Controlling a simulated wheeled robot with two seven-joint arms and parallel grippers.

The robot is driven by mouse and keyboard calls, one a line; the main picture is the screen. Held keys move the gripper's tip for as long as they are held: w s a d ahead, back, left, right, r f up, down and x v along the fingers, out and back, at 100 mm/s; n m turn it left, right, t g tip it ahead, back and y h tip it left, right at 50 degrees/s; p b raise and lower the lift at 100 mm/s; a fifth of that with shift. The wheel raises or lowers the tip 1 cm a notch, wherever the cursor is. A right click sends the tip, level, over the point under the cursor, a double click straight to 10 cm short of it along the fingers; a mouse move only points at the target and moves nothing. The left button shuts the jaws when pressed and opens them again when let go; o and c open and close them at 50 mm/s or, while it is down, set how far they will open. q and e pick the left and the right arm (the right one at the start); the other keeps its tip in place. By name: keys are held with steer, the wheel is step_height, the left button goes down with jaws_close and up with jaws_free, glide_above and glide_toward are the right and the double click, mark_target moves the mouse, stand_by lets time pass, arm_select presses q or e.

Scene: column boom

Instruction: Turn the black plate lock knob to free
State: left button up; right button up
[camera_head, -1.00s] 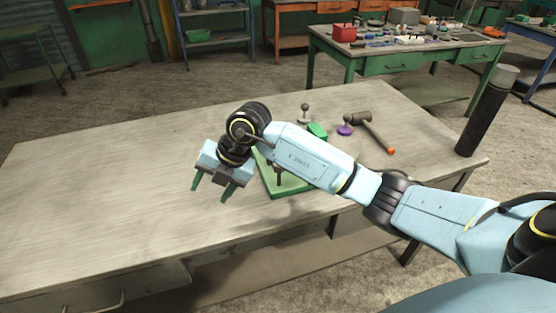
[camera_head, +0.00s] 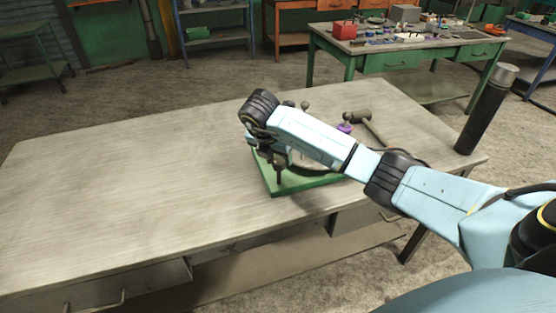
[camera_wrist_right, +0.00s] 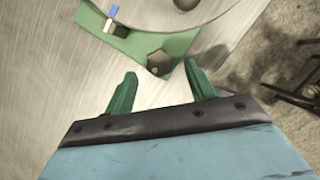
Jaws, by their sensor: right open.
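A green base (camera_head: 300,184) stands on the table, mostly covered by my right arm in the head view. A dark knob (camera_head: 279,172) stands near its front left corner. In the wrist view a dark hexagonal knob (camera_wrist_right: 159,62) sits at the corner of the green base (camera_wrist_right: 180,43), beside a round grey plate (camera_wrist_right: 150,8). I cannot read which way it is turned. My right gripper (camera_wrist_right: 160,78) is open, its two green fingers on either side below the knob in the picture, with nothing between them. In the head view its fingers are hidden. My left gripper is out of view.
A hammer (camera_head: 368,129) and a purple-based knob (camera_head: 345,129) are behind my arm. A dark cylinder (camera_head: 485,112) stands at the table's right end. The left part of the wooden table (camera_head: 120,190) is clear.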

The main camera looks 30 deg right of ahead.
mark_target(279, 162)
steer(key=shift+x, duration=1.8)
steer(key=c, duration=1)
steer(key=shift+o, duration=0.2)
